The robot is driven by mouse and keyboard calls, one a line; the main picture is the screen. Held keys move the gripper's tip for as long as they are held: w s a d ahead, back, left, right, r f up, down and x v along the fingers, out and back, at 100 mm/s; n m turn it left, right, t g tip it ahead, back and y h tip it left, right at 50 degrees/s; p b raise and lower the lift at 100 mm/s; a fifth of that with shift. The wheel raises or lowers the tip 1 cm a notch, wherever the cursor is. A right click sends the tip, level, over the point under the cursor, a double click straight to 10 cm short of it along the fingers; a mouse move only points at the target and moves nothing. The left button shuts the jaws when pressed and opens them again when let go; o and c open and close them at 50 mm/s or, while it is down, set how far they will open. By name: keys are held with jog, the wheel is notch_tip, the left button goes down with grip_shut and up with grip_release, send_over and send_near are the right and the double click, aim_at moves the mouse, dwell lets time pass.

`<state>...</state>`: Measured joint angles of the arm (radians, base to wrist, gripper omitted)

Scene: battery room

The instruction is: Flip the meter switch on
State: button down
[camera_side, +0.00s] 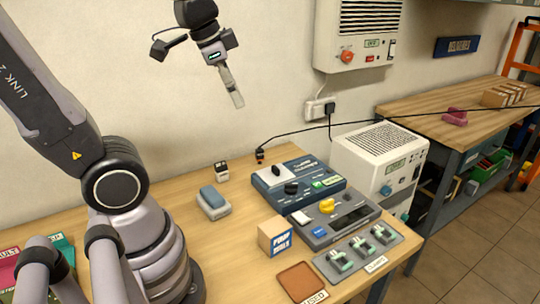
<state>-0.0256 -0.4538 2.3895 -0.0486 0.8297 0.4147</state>
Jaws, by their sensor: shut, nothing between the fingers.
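My gripper (238,101) is shut and empty, pointing down in the air above the back of the table, well clear of the devices. A grey device (362,232) with a yellow knob (327,206), a dark display (352,217) and a small white switch (300,217) lies near the table's right side. Behind it sits a blue-grey device (262,186) with a black knob (291,188), a black-and-white switch (276,171) and a green label. The lettering is too small to tell which one is the meter, or how the switches are set.
A blue-topped block (214,202), a cardboard box (275,238), a brown tray (301,282) and a clamp plate (358,254) share the wooden table (165,165). A white cabinet (380,160) stands behind right. A wall unit (357,35) hangs above. A black cable crosses the back.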

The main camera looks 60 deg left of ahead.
jog(key=w+f+m+g, duration=0.2)
jog(key=w+f+m, duration=0.5)
jog(key=w, duration=0.4)
jog(key=m+g+h, duration=0.1)
jog(key=m+g, duration=0.1)
jog(key=m, duration=0.4)
send_over(305, 220)
jog(key=a, duration=0.2)
notch_tip(305, 220, down, 14)
jog(key=shift+w+f+m, duration=0.1)
jog(key=shift+f+m, duration=0.15)
jog(key=shift+m, duration=0.15)
jog(key=shift+f, duration=0.1)
jog(key=f, duration=0.4)
jog(key=d+f, duration=0.1)
jog(key=f, duration=0.8)
jog(key=shift+d+f, duration=0.3)
jog(key=shift+d+f, duration=0.1)
jog(key=shift+f, duration=0.2)
